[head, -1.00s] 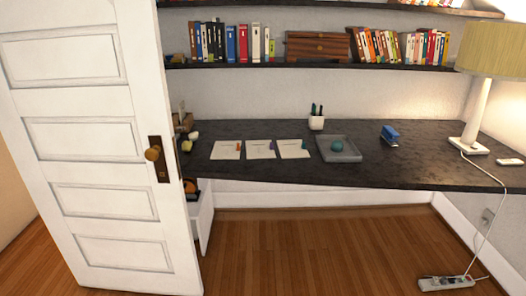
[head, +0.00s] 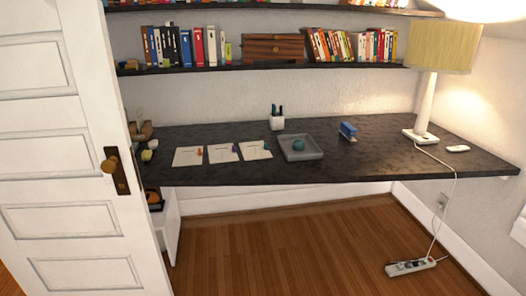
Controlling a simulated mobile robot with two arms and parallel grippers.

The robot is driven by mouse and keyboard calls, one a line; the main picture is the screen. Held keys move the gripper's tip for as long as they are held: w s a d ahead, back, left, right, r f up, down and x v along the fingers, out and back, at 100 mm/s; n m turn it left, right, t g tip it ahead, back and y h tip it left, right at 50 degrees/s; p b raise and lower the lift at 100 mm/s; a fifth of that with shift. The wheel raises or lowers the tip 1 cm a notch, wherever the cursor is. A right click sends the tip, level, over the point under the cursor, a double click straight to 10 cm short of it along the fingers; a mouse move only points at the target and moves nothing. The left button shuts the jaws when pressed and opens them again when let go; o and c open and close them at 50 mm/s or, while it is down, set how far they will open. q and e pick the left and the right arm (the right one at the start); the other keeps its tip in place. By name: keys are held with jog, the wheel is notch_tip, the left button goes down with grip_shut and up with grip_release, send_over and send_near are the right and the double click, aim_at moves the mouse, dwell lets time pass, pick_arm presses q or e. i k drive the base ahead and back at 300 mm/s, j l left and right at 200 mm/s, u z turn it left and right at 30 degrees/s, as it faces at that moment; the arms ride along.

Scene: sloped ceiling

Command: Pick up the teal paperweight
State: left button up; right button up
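The teal paperweight (head: 298,144) is a small round thing lying in a shallow grey square tray (head: 301,156). The tray rests on the dark desk top (head: 370,165), right of three white paper sheets. Neither of my grippers shows in the head view. The desk is some way ahead of me, beyond open floor.
A white door (head: 70,170) stands open at the left, beside the desk's left end. A blue stapler (head: 348,131), white pen cup (head: 277,121) and lamp (head: 430,85) stand on the desk. A power strip (head: 410,266) lies on the wooden floor (head: 280,245).

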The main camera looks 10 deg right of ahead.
aim_at(298, 144)
jog(key=i+l+u, duration=0.15)
jog(key=l, duration=0.25)
jog(key=i+l+u, duration=0.15)
jog(key=l, duration=0.3)
jog(key=l+u, duration=0.15)
jog(key=l, duration=0.3)
jog(key=i, duration=0.05)
